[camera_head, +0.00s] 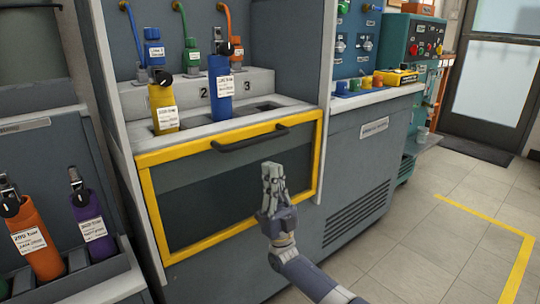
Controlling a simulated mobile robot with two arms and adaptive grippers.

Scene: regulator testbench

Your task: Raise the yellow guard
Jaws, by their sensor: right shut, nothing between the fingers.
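The yellow guard (148,206) is a yellow-framed panel with a dark window on the front of the grey test bench. A black bar handle (250,138) runs along its upper part. The guard hangs below the bench's counter, and the wells above it are uncovered. My right gripper (273,170) is shut and empty. It appears in front of the guard's right half, below the handle; whether it touches the panel is hard to tell. My left gripper is not in view.
A yellow bottle (163,105) and a blue bottle (221,90) stand in the bench's wells. Orange (34,240) and purple (92,225) bottles sit in a rack at lower left. A control panel (408,45) stands farther right. The tiled floor at right is clear.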

